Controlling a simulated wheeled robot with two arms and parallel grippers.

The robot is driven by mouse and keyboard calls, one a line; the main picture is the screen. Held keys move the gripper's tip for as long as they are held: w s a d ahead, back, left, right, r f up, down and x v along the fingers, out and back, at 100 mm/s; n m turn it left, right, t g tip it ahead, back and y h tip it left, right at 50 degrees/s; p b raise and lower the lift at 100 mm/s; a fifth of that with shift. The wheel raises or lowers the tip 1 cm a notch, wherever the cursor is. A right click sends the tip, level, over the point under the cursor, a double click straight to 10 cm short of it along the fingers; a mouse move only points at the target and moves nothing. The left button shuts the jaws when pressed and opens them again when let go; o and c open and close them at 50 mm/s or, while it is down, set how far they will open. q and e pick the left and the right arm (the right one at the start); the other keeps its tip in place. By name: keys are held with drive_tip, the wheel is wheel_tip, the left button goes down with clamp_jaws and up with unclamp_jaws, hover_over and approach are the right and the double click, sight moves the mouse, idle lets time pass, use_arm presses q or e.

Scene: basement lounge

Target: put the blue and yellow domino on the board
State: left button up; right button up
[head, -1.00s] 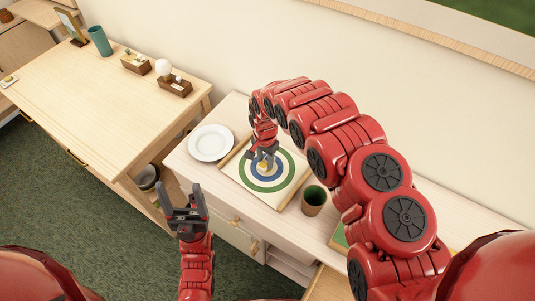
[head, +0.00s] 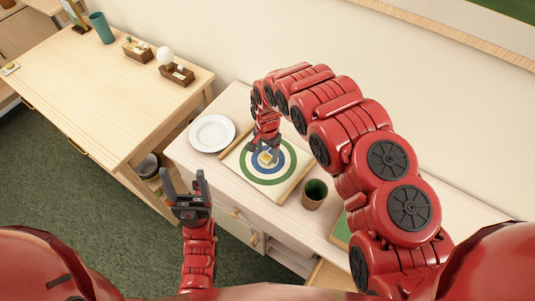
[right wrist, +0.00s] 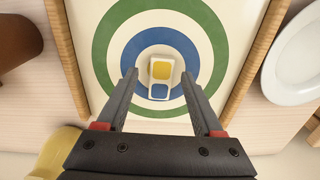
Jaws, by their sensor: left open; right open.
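The domino (right wrist: 160,77) is a small white-edged tile with a yellow half and a blue half. It lies flat inside the blue ring of the board and also shows in the head view (head: 266,158). The board (head: 290,186) is a pale panel with green and blue rings and wooden side rails; it fills the middle of the right wrist view (right wrist: 88,12). My right gripper (right wrist: 165,75) is open, its fingers on either side of the domino with gaps between. My left gripper (head: 185,180) is open and empty, in front of the cabinet, away from the board.
A white plate (head: 211,133) lies left of the board. A brown cup with green inside (head: 314,195) stands right of it. A green-topped item (head: 340,232) is partly behind my right arm. A wooden desk (head: 100,95) with boxes and a teal vase (head: 101,28) is at left.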

sight(267, 157)
drive_tip(key=r, duration=0.3)
drive_tip(key=shift+w+r, duration=0.2)
drive_tip(key=shift+r, duration=0.1)
wheel_tip(267, 157, up, 7)
drive_tip(key=p, duration=0.5)
drive_tip(key=shift+f, duration=0.1)
drive_tip(key=shift+s, duration=0.15)
